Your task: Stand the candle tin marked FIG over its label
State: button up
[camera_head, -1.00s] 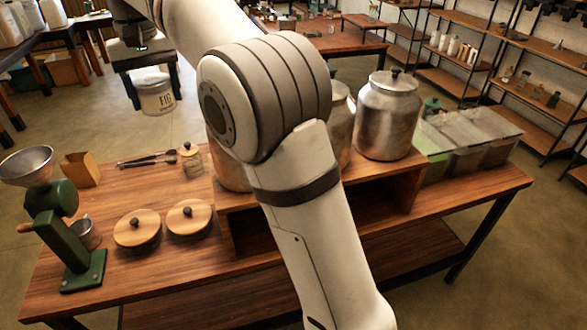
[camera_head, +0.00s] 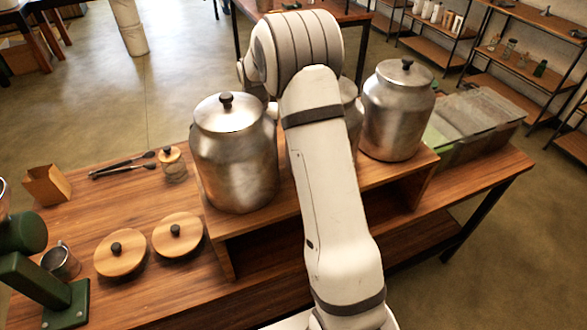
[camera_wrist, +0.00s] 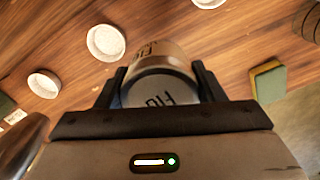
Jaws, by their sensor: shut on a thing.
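The candle tin (camera_wrist: 166,55) is pale, with FIG in dark letters on its side and again on its grey end face (camera_wrist: 158,91). In the wrist view it sits between the two dark fingers of my gripper (camera_wrist: 161,76), which is shut on it. A wooden surface lies beyond the tin, but I cannot tell whether the tin touches it. In the head view my arm hides the gripper and tin, or they are out of frame. A small pale card (camera_wrist: 15,117) shows at the left edge of the wrist view; its marking is unreadable, and I cannot identify the FIG label.
In the wrist view, white round dishes (camera_wrist: 105,42) and (camera_wrist: 44,84) stand left of the tin, and a yellow-green block (camera_wrist: 268,82) stands right. In the head view, large metal canisters (camera_head: 235,155) and (camera_head: 398,110) flank my arm on the near bench.

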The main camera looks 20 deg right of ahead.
jog(key=shift+m, duration=0.3)
jog(key=f, duration=0.5)
jog(key=f+p, duration=0.1)
jog(key=f, duration=0.2)
jog(key=shift+s+d+f, duration=0.15)
jog(key=shift+s+d, duration=0.1)
jog(key=shift+f, duration=1.55)
jog(key=shift+f, duration=0.2)
jog(key=o, duration=0.8)
jog(key=shift+r, duration=0.1)
